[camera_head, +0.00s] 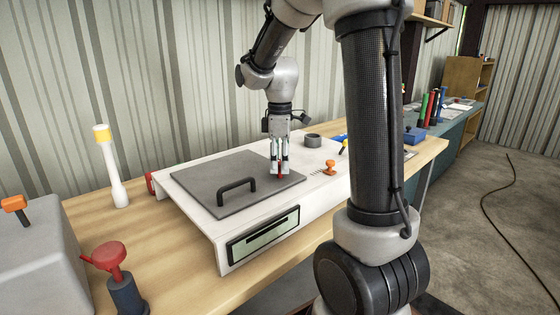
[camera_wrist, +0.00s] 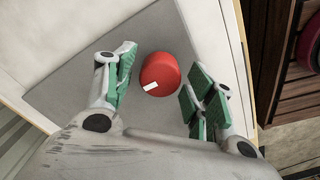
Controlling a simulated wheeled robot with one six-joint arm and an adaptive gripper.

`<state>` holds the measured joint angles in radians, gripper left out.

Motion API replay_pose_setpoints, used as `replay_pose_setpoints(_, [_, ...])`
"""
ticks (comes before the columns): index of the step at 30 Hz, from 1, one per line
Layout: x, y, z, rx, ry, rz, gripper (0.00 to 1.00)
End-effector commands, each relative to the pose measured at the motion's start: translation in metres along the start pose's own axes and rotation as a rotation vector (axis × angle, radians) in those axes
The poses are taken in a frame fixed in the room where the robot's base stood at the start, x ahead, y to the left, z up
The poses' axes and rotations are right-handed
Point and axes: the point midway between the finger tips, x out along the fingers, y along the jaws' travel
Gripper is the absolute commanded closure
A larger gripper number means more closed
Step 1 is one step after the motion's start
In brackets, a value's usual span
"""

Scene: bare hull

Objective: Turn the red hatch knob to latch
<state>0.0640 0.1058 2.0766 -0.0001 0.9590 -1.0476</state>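The red hatch knob (camera_wrist: 160,72) is a round red cap with a small white mark on its side. It stands on the grey hatch plate (camera_head: 207,177), near the plate's right corner. In the wrist view my gripper (camera_wrist: 158,90) is open, with the knob between its two green-padded fingers and a gap on each side. In the head view my gripper (camera_head: 279,170) points straight down over the knob, and the fingers hide most of it. A dark handle (camera_head: 237,186) stands on the hatch plate. The plate lies on a white panel housing (camera_head: 212,228).
Right of my gripper are an orange knob (camera_head: 330,166) and a dark grey ring (camera_head: 312,140). A red valve handle (camera_head: 108,256) stands front left, and a white post with a yellow top (camera_head: 113,170) stands behind it. The wooden bench (camera_head: 176,262) is clear in front.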

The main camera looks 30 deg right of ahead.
Motion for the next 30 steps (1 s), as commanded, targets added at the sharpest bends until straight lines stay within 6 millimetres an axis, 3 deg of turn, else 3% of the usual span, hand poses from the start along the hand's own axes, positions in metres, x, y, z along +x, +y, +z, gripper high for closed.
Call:
replay_pose_setpoints(1, [-0.0001,0.0,0.0,0.0,0.0,0.0,0.6])
replay_pose_setpoints(6, [-0.0002,0.0,0.0,0.0,0.0,0.0,0.87])
replay_pose_setpoints(17, [-0.0003,0.0001,0.0,0.054,0.0,0.0,0.87])
replay_pose_setpoints(30, [-0.0004,0.0002,0.0,0.392,0.0,0.0,0.87])
